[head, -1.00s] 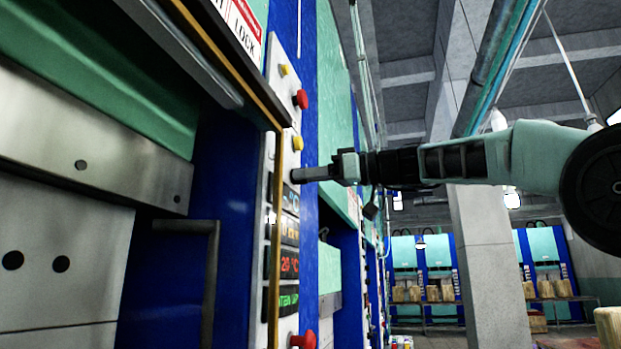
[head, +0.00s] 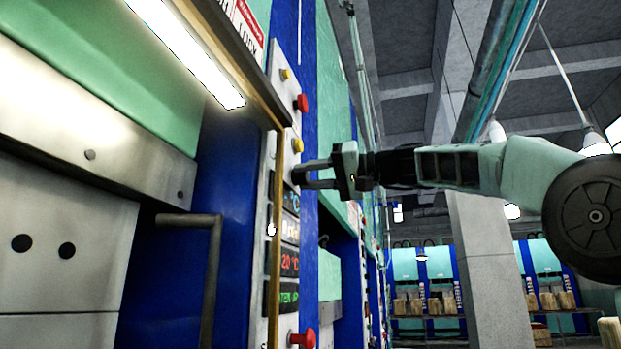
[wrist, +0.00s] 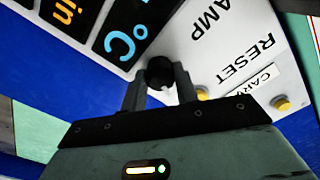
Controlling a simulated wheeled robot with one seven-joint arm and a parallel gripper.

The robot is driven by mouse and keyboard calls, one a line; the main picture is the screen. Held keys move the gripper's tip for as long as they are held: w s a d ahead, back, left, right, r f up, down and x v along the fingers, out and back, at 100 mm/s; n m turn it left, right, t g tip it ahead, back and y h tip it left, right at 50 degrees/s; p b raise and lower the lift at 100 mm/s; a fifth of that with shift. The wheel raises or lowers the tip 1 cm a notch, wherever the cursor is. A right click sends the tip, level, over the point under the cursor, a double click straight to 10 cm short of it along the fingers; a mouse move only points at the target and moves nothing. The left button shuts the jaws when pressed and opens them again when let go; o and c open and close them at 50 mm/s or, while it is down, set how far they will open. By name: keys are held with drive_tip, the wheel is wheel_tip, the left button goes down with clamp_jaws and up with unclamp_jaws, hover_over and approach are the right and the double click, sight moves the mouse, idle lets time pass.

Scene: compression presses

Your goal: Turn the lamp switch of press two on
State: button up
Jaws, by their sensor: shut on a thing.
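My gripper (head: 298,177) reaches in from the right to the white control panel of the press in the head view. In the wrist view its two fingers (wrist: 160,84) are shut on a round black knob (wrist: 159,70), one on each side. Letters reading "AMP" (wrist: 209,22) stand on the panel beside the knob; the start of the word is out of view. The lamp (head: 185,50), a long tube above the press opening, is lit bright white.
Red buttons (head: 302,103) and a yellow button (head: 297,146) stick out of the panel near my gripper. Lit displays (head: 289,262) sit below it. A dark handle (head: 210,260) stands at the press opening. A concrete pillar (head: 485,250) is at right.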

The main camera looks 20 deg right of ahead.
drive_tip(key=shift+m, duration=0.7)
drive_tip(key=o, duration=1)
drive_tip(key=shift+d, duration=0.1)
drive_tip(key=b+v, duration=0.5)
drive_tip(key=v, duration=1.2)
drive_tip(key=shift+s+d+b, duration=0.1)
drive_tip(key=shift+s+b, duration=0.05)
drive_tip(key=shift+b, duration=0.15)
